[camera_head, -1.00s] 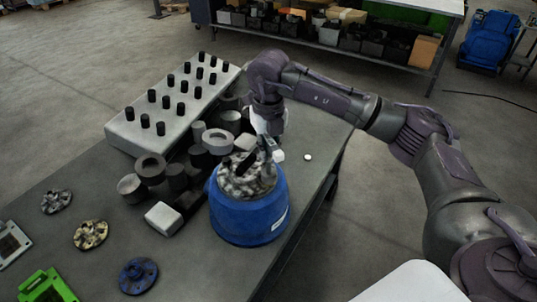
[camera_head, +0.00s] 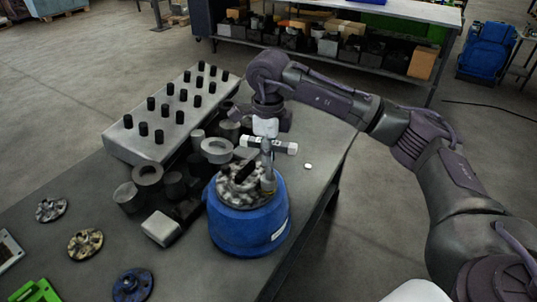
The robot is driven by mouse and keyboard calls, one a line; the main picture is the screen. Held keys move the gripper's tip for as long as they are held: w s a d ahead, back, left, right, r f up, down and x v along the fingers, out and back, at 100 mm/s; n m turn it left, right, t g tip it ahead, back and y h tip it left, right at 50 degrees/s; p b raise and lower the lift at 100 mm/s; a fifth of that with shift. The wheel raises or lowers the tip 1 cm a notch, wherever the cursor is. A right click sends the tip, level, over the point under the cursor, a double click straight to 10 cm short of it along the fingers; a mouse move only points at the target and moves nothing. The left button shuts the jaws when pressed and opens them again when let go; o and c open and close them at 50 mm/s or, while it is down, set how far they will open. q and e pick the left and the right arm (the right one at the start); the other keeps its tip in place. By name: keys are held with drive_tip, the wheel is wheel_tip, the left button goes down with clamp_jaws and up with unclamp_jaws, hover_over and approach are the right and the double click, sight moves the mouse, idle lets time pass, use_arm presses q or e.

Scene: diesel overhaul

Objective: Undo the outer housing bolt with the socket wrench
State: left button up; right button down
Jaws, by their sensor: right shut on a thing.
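The blue housing (camera_head: 247,232) with a mottled grey metal top (camera_head: 233,192) stands upright near the right edge of the table. My right gripper (camera_head: 266,132) points down above its far right side, shut on the socket wrench (camera_head: 284,147). The wrench's dark and white handle lies crosswise under the fingers. Its grey shaft (camera_head: 267,170) reaches down to the right rim of the housing top. The outer bolt is not distinguishable; the socket end covers that spot. I cannot tell whether the socket is seated on a bolt. My left gripper is not in view.
A grey block with several black pegs (camera_head: 125,144) stands at the back left. Grey rings and cylinders (camera_head: 216,151) crowd the space left of the housing. Flanged discs (camera_head: 85,244) lie at the front left. A small white disc (camera_head: 308,166) lies right of the housing.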

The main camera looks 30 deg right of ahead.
drive_tip(key=shift+r, duration=0.6)
drive_tip(key=m, duration=0.3)
drive_tip(key=shift+f+m, duration=0.1)
drive_tip(key=shift+m, duration=0.2)
drive_tip(key=m+p, duration=0.1)
drive_tip(key=m, duration=0.8)
drive_tip(key=shift+p, duration=0.35)
drive_tip(key=m, duration=0.4)
drive_tip(key=shift+a+p, duration=0.1)
drive_tip(key=shift+p, duration=0.3)
drive_tip(key=m+p, duration=0.1)
drive_tip(key=m, duration=0.3)
drive_tip(key=shift+m, duration=0.3)
drive_tip(key=m+p, duration=0.1)
drive_tip(key=m, duration=0.3)
drive_tip(key=m+p, duration=0.1)
drive_tip(key=m, duration=0.4)
drive_tip(key=shift+p, duration=0.4)
drive_tip(key=m+p, duration=0.1)
drive_tip(key=m, duration=0.2)
drive_tip(key=shift+f, duration=0.1)
